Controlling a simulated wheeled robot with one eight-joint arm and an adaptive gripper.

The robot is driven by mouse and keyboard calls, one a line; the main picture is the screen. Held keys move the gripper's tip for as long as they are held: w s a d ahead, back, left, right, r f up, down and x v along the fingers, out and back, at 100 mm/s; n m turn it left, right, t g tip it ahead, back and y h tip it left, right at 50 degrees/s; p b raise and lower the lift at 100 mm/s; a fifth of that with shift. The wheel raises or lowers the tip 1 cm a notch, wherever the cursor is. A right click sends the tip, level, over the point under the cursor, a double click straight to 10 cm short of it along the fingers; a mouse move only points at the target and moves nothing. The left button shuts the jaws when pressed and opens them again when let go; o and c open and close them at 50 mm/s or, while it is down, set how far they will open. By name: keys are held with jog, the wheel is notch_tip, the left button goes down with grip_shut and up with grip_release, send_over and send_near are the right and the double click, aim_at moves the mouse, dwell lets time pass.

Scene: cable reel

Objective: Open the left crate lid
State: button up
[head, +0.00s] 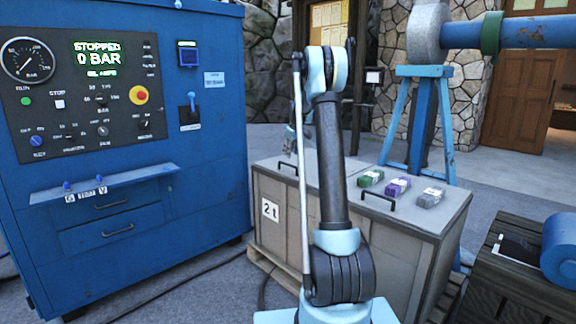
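A large grey crate (405,265) stands on a pallet in the middle of the head view, with a "2t" label on its front. Its left lid (308,195) lies flat and looks shut, partly hidden behind my arm. A dark handle (288,169) shows near that lid's front edge. My gripper (291,142) shows only as a small grey part left of my forearm, above or behind the left handle. My arm hides most of it, so I cannot tell whether it touches the handle or is open.
The crate's right lid (425,215) is flat, with a handle (378,201) and green (370,178), purple (397,186) and grey (430,198) packs on it. A blue control cabinet (200,185) stands left. A dark wooden table (520,285) stands right.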

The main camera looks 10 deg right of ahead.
jog(key=x, duration=0.8)
